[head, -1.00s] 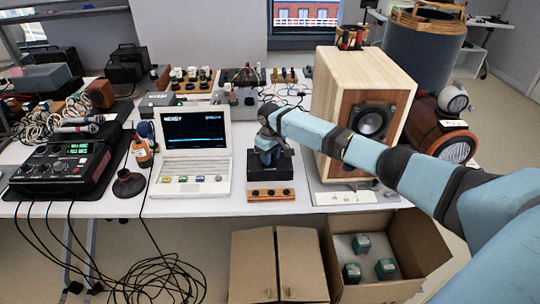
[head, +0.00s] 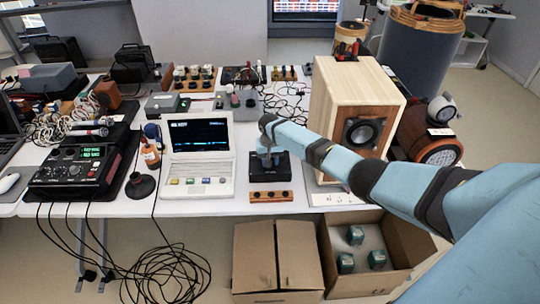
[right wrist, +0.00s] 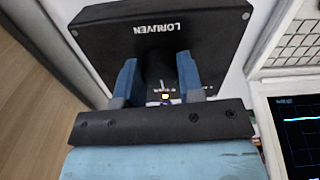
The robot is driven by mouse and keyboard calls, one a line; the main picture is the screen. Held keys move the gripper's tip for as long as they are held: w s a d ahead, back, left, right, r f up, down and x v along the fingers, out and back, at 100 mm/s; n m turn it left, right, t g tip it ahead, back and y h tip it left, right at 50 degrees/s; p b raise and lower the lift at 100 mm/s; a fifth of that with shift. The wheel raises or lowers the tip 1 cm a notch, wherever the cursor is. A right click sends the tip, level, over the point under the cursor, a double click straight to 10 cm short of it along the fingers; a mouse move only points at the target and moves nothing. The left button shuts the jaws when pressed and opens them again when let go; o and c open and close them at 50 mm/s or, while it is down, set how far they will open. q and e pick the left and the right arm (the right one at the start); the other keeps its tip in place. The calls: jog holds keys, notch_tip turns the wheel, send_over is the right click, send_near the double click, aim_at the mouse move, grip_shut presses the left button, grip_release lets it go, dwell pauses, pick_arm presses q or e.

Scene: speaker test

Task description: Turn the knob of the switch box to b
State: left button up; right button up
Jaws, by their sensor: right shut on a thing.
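The switch box is a flat black box (head: 270,172) on the white table, right of the laptop-like device. My right gripper (head: 266,158) reaches down onto the box from above. In the right wrist view its two blue fingers (right wrist: 157,72) are shut on the dark knob (right wrist: 158,66), one on each side. The knob's pointer and the letter b cannot be made out. My left gripper is not in view.
The laptop-like device (head: 198,183) stands close left of the box. A wooden speaker (head: 330,107) stands right of it, near my right arm. A small wooden block with knobs (head: 270,196) lies in front. Cardboard boxes (head: 300,250) stand on the floor below.

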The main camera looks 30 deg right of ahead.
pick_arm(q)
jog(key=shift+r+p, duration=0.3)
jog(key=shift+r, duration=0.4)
pick_arm(e)
jog(key=shift+m, duration=0.4)
jog(key=o, duration=0.9)
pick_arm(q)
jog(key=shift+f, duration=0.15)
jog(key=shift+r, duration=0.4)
pick_arm(e)
notch_tip(320, 180, up, 14)
jog(key=shift+f, duration=0.1)
